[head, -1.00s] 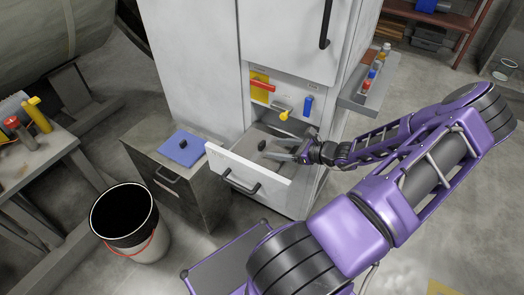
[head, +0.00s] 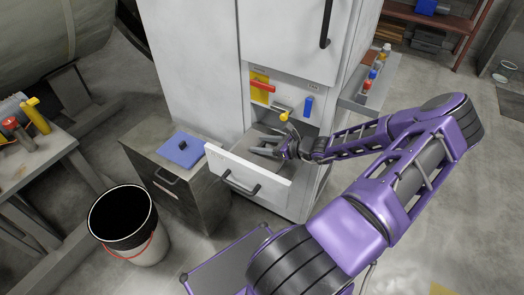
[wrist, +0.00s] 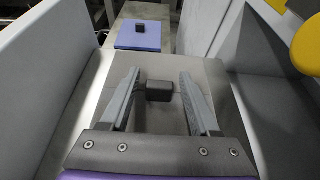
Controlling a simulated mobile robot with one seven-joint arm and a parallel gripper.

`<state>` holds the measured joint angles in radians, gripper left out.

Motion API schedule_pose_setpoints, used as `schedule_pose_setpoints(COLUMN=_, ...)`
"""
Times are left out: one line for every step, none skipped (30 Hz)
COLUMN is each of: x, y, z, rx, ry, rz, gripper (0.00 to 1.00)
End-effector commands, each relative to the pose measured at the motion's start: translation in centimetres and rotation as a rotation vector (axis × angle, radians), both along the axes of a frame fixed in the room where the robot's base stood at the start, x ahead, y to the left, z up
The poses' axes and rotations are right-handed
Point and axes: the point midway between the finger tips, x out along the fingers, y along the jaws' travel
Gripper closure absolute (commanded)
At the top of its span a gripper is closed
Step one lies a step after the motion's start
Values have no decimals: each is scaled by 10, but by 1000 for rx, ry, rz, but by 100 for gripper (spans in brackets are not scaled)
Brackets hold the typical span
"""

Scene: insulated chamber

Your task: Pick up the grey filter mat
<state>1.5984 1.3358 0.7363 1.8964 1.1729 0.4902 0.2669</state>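The grey filter mat (wrist: 160,66) lies in the pulled-out white drawer (head: 222,166). A small dark block-shaped knob (wrist: 160,91) stands on the mat. My gripper (wrist: 160,76) is open, with one grey finger on each side of the knob and a visible gap on both sides. In the head view my gripper (head: 262,145) is low inside the drawer and hides the knob and part of the mat. I cannot tell from these views how far the fingertips are above the mat.
A blue mat (head: 182,148) with a dark knob lies on the grey cabinet left of the drawer. The drawer walls are close around my gripper. A yellow knob (head: 284,116) and a blue handle (head: 308,105) are on the panel above. A bucket (head: 140,245) stands on the floor.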

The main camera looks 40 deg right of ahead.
Motion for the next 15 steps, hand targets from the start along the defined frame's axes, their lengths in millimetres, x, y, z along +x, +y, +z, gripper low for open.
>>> schedule_pose_setpoints(x=0, y=0, z=0, rx=0, ry=0, rz=0, gripper=48)
schedule_pose_setpoints(x=0, y=0, z=0, rx=0, ry=0, rz=0, gripper=54)
schedule_pose_setpoints(x=0, y=0, z=0, rx=0, ry=0, rz=0, gripper=61)
schedule_pose_setpoints(x=0, y=0, z=0, rx=0, ry=0, rz=0, gripper=66)
schedule_pose_setpoints(x=0, y=0, z=0, rx=0, ry=0, rz=0, gripper=72)
schedule_pose_setpoints(x=0, y=0, z=0, rx=0, ry=0, rz=0, gripper=79)
schedule_pose_setpoints(x=0, y=0, z=0, rx=0, ry=0, rz=0, gripper=84)
schedule_pose_setpoints(x=0, y=0, z=0, rx=0, ry=0, rz=0, gripper=90)
schedule_pose_setpoints(x=0, y=0, z=0, rx=0, ry=0, rz=0, gripper=97)
schedule_pose_setpoints(x=0, y=0, z=0, rx=0, ry=0, rz=0, gripper=100)
schedule_pose_setpoints(x=0, y=0, z=0, rx=0, ry=0, rz=0, gripper=100)
schedule_pose_setpoints(x=0, y=0, z=0, rx=0, ry=0, rz=0, gripper=100)
schedule_pose_setpoints(x=0, y=0, z=0, rx=0, ry=0, rz=0, gripper=100)
schedule_pose_setpoints(x=0, y=0, z=0, rx=0, ry=0, rz=0, gripper=100)
schedule_pose_setpoints(x=0, y=0, z=0, rx=0, ry=0, rz=0, gripper=100)
